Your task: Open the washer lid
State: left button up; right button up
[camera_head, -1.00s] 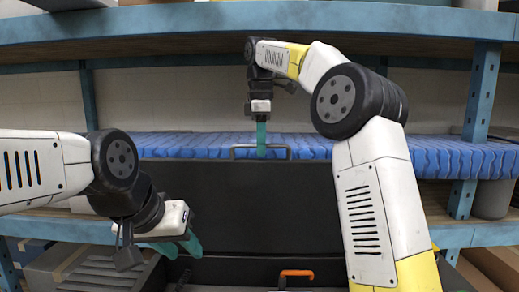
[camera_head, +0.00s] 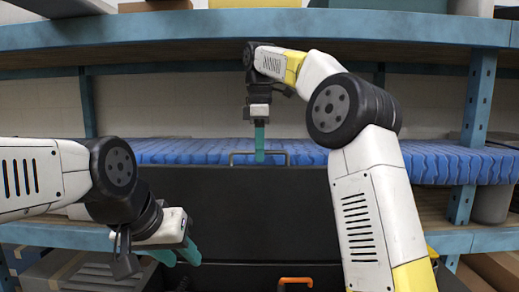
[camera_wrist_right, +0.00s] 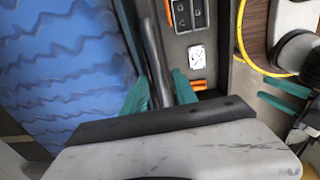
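A wide dark lid panel (camera_head: 240,212) fills the middle of the head view. A thin handle (camera_head: 237,153) stands along its top edge. My right gripper (camera_head: 260,143) points down at the middle of this handle. In the right wrist view the handle's dark bar (camera_wrist_right: 157,65) runs between the two teal fingers of the right gripper (camera_wrist_right: 161,88), which look closed on it. My left gripper (camera_head: 178,254) is empty at the lower left, in front of the panel's left side, with its teal fingers apart.
Blue corrugated material (camera_head: 410,160) lies on the shelf behind the lid. Blue shelf beams (camera_head: 400,28) cross above my right arm. An orange handle-shaped part (camera_head: 296,281) sits below the panel. The right wrist view shows a dark button panel (camera_wrist_right: 188,14) and a yellow cable (camera_wrist_right: 244,50).

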jog(key=shift+r, duration=1.35)
jog(key=shift+s+r, duration=0.15)
jog(key=shift+s, duration=0.05)
jog(key=s+r, duration=0.1)
jog(key=s, duration=1.4)
jog(key=shift+s+r, duration=0.2)
jog(key=shift+s, duration=0.1)
jog(key=s+d+f+m+t+y, duration=0.1)
jog(key=s+d+f+m+t, duration=0.1)
jog(key=s+d+f+m, duration=0.3)
jog(key=s+d+f+m+t+y, duration=0.1)
jog(key=s+d+f+m+t, duration=0.2)
jog(key=f+m, duration=0.9)
jog(key=s+d+f, duration=0.1)
jog(key=s+d, duration=0.2)
jog(key=d, duration=0.2)
jog(key=shift+d+f+t, duration=0.15)
jog(key=shift+f+t, duration=0.15)
jog(key=shift+o, duration=0.3)
